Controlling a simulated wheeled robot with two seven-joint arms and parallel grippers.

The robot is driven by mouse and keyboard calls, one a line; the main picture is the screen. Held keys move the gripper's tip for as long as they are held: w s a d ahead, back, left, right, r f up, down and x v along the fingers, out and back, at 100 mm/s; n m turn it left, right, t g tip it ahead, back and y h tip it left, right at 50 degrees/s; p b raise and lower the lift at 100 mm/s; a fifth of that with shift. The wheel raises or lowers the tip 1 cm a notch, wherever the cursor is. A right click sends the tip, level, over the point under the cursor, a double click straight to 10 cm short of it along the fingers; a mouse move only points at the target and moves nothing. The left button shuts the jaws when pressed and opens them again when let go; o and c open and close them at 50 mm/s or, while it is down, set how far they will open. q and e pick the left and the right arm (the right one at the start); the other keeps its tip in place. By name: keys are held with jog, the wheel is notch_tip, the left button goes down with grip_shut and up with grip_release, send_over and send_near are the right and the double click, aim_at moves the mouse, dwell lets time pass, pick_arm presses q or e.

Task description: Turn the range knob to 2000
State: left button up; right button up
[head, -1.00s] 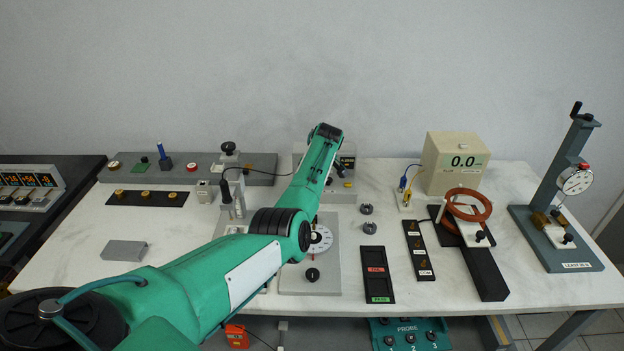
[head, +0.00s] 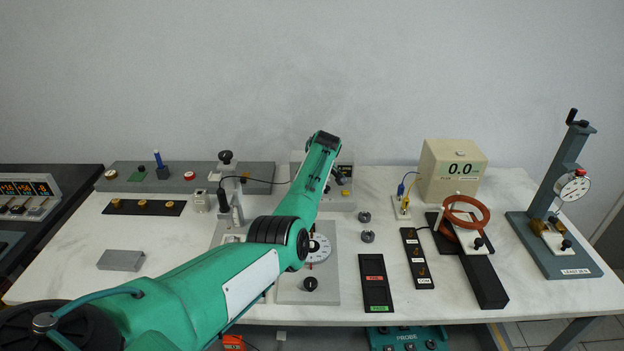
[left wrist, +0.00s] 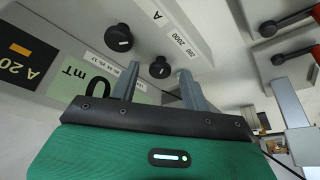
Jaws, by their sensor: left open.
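The range knob (left wrist: 160,68) is a small black knob on a light panel in the left wrist view, beside a label reading "200 2000" (left wrist: 176,36). My left gripper (left wrist: 157,72) is open, and its two fingertips appear on either side of this knob. I cannot tell whether they touch it or how deep they reach. A second black knob (left wrist: 118,37) is on the same panel, up and left. In the head view my left arm reaches over the table to the instrument box (head: 345,196) at the back. The arm hides its gripper and much of the box there.
A green display marked "mT" (left wrist: 97,84) sits close to the left finger.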

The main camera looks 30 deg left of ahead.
pick_arm(q)
jog(key=b+v, duration=0.1)
jog(key=v, duration=1.2)
jog(key=shift+r, duration=0.35)
pick_arm(e)
jog(key=shift+w+f, duration=0.2)
jog(key=shift+w, duration=0.25)
